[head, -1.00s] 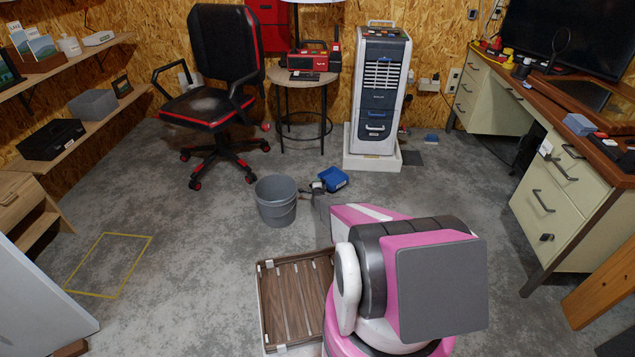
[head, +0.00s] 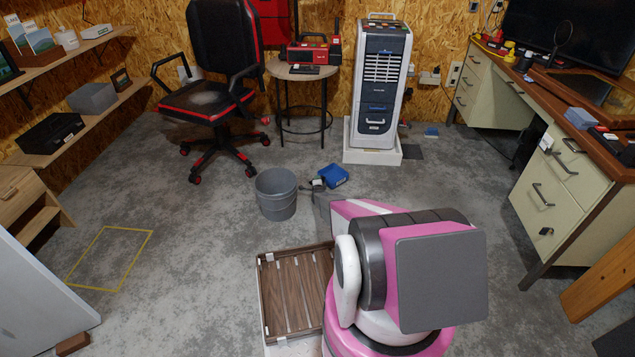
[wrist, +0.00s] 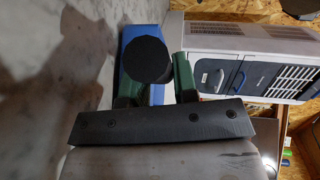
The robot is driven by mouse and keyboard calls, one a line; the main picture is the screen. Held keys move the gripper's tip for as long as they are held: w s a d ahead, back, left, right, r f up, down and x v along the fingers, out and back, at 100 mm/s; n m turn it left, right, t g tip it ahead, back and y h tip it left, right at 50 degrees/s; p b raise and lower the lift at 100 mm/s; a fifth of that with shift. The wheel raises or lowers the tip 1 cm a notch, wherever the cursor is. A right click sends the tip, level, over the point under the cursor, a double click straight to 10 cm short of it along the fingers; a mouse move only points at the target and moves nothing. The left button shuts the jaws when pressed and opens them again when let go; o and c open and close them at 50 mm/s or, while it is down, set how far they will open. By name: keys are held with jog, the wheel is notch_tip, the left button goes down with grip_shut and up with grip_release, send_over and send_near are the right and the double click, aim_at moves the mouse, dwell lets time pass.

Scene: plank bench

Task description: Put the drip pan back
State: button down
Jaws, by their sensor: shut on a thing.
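The blue drip pan (head: 333,176) shows in the head view beyond my pink arm, just right of the grey bucket. My gripper (head: 317,185) is at its left side. In the wrist view my gripper's green fingers (wrist: 157,82) are shut on the blue pan (wrist: 134,50), and a dark round shape hides part of it. The white air cooler (head: 378,90) stands against the back wall on a white base, with the pan in front of it and apart from it. The cooler (wrist: 255,65) appears sideways in the wrist view. I cannot tell the pan's exact height above the floor.
The grey bucket (head: 276,194) stands close left of my gripper. A round side table (head: 304,72) and an office chair (head: 208,100) are left of the cooler. A desk (head: 560,190) lines the right side. Floor between the pan and cooler looks clear.

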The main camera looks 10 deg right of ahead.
jog(key=shift+f, duration=0.4)
jog(key=c, duration=0.8)
grip_release()
jog(key=shift+f, duration=0.1)
